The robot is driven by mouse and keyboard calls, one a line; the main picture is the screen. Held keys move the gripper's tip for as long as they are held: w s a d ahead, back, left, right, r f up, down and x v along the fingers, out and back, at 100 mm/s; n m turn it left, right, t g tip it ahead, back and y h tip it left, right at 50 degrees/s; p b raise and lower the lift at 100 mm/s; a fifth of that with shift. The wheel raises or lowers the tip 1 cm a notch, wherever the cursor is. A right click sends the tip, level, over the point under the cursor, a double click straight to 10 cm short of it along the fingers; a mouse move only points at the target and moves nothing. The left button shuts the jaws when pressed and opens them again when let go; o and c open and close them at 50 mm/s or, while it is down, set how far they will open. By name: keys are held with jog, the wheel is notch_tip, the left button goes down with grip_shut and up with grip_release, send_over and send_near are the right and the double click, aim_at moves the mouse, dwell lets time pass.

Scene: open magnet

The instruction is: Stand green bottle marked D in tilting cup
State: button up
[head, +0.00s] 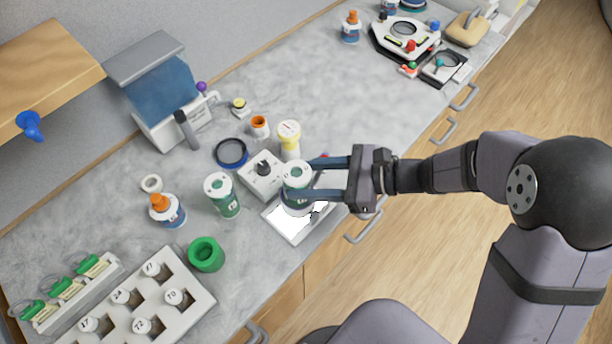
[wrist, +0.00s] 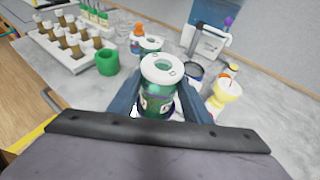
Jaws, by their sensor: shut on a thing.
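My gripper (head: 312,180) is shut on a green bottle (head: 297,173) with a white, holed cap. The bottle looks upright over the bright white plate. It also shows between my fingers in the wrist view (wrist: 158,100); the mark on its label is too small to read surely. A rounded rim shows around its lower part, but I cannot tell whether this is the tilting cup or whether the bottle rests in it. A second green bottle (head: 223,197) with a white cap stands to the left, also with an unreadable mark. A green open cup (head: 206,254) stands farther left.
A white box with a black knob (head: 255,183) and a yellow-topped bottle (head: 289,139) stand close behind the held bottle. The white plate (head: 285,231) lies near the counter's front edge. A vial rack (head: 190,287) is at lower left. The counter's right middle is clear.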

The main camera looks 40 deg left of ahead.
jog(key=shift+f+b, duration=0.3)
jog(key=o, duration=1.3)
jog(key=shift+o, duration=0.2)
jog(key=shift+r, duration=0.15)
jog(key=shift+r+p, duration=0.25)
jog(key=shift+p, duration=0.1)
jog(key=shift+w+d, duration=0.25)
jog(key=shift+d, duration=0.05)
jog(key=b+v, duration=0.3)
jog(key=v, duration=0.8)
jog(key=shift+d+b, duration=0.15)
jog(key=shift+b, duration=0.2)
jog(key=shift+r, duration=0.1)
